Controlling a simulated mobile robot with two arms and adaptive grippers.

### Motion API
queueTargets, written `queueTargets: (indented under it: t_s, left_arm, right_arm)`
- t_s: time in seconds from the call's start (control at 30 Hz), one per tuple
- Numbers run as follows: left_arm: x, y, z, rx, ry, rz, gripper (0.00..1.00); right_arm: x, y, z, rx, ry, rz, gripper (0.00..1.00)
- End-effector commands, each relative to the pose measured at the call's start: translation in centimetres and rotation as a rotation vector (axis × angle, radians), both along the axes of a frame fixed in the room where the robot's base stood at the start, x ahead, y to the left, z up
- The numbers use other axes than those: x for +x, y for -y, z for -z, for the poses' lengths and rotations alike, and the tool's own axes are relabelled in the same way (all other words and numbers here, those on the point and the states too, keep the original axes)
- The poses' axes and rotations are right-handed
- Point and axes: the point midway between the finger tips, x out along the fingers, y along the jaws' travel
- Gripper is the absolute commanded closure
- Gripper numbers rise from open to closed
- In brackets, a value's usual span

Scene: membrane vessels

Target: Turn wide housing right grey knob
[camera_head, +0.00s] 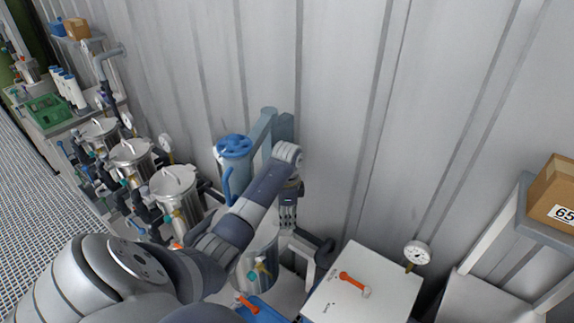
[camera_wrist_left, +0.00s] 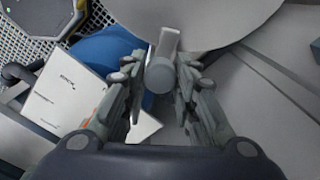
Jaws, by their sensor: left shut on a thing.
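The wide steel housing (camera_head: 256,262) stands in the lower middle of the head view, partly hidden by my left arm. My left gripper (camera_head: 288,212) points down at the housing's right side. In the left wrist view a grey knob (camera_wrist_left: 160,76) with a rounded end and a pale flat stem sits between the fingers of my left gripper (camera_wrist_left: 158,90), which is shut on it. A broad grey round surface, which seems to be part of the housing, lies just beyond the knob. The knob is hidden in the head view. My right gripper is not in view.
A white box (camera_head: 366,288) with an orange lever (camera_head: 353,282) and a gauge (camera_head: 417,253) stands to the right. A blue-topped vessel (camera_head: 234,147) is behind my arm. Several steel vessels line the left. A shelf carries a cardboard box (camera_head: 553,192) at far right.

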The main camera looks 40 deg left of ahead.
Motion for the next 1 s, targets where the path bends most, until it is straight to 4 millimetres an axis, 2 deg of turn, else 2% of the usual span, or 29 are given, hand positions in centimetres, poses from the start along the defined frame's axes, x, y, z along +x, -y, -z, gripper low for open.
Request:
queueTargets:
  t_s: [0.47,0.5,0.57,0.87,1.0]
  left_arm:
    - [0.04,-0.07,-0.07,0.001,0.001,0.01,0.97]
    - [0.04,-0.07,-0.08,0.001,0.001,0.01,0.64]
    - [0.04,-0.07,-0.07,0.001,0.001,0.01,0.52]
    - [0.03,-0.04,-0.07,0.001,0.001,0.01,0.52]
    - [0.1,-0.1,-1.03,0.002,0.003,0.009,0.52]
  right_arm:
    - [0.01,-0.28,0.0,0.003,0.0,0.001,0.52]
    - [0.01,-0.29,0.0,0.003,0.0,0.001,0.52]
    - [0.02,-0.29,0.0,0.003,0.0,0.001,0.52]
    - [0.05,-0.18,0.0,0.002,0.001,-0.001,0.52]
    - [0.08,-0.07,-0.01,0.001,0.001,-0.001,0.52]
